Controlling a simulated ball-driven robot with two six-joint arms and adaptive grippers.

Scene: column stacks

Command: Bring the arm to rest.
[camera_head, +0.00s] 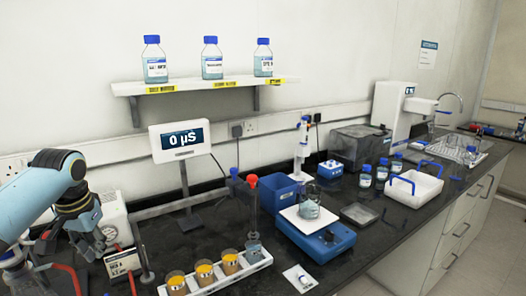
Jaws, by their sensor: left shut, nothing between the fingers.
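My left arm comes in from the left edge, with a light blue and dark grey wrist. My left gripper (92,240) points down and is shut with nothing in it. It is above the left end of the black bench, in front of a white device. The fingertips are small and dark against the bench here. My right gripper does not show.
A white tray (212,285) with several orange-filled cups stands in front. A blue stirrer plate (318,243) bears a glass beaker (309,207). A display reading 0 µS (180,140) stands behind. A shelf (200,86) holds three blue-capped bottles. A white carrier (414,185) stands right.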

